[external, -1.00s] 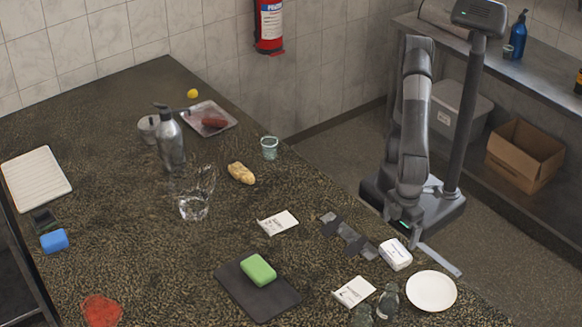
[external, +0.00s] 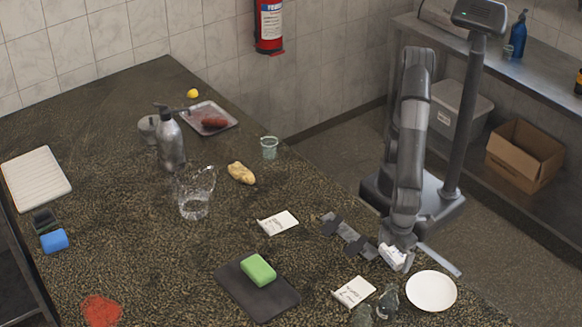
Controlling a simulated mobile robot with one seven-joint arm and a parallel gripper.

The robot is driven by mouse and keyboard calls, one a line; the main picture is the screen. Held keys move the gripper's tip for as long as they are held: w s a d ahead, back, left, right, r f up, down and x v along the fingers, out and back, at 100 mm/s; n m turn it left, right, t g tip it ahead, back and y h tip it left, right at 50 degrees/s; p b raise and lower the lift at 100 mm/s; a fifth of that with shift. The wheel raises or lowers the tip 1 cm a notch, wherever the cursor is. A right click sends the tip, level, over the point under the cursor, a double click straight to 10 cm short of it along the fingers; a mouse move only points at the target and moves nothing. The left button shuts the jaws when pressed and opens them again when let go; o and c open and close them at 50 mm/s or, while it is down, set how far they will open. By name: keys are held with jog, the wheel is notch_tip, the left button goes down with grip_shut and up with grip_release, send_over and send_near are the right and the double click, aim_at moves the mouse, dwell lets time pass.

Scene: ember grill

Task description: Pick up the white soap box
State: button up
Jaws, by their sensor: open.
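The white soap box (external: 391,257) lies near the counter's right edge, between a grey strip and a white plate. My gripper (external: 399,246) has come down over it from above and covers its upper and right parts. The jaws are open and sit at the box. The fingertips are small and partly hidden, so I cannot tell whether they touch it.
The white plate (external: 431,291) is close at the right front. The grey strip (external: 349,236) lies just left of the box. White packets (external: 353,292) (external: 278,222), dark shakers (external: 387,302) and a green sponge on a dark mat (external: 227,276) are nearby.

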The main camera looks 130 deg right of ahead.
jog(key=c, duration=0.9)
jog(key=shift+r, duration=0.1)
